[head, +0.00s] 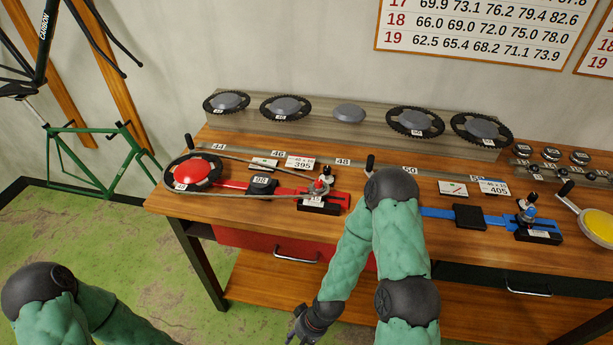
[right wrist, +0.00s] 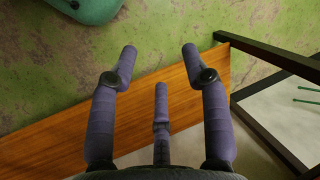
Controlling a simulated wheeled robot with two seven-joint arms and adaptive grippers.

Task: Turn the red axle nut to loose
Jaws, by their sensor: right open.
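The red axle nut (head: 318,186) appears as a small red part on the block at the right end of the red fixture (head: 230,185) on the bench; whether it sits tight or loose cannot be told. My right gripper (head: 306,328) hangs low in front of the bench, below and well apart from the nut. In the right wrist view my right gripper (right wrist: 160,66) has its three fingers spread, empty, above a wooden surface and the green floor. My left arm shows at the lower left, but its gripper is outside the picture.
A chain runs around the red-centred chainring (head: 190,173) to the red fixture's block. A blue fixture (head: 470,215) lies to the right, past my right arm. Chainrings (head: 286,107) stand on the back ledge. A red drawer (head: 290,246) and lower wooden shelf (head: 260,290) are below.

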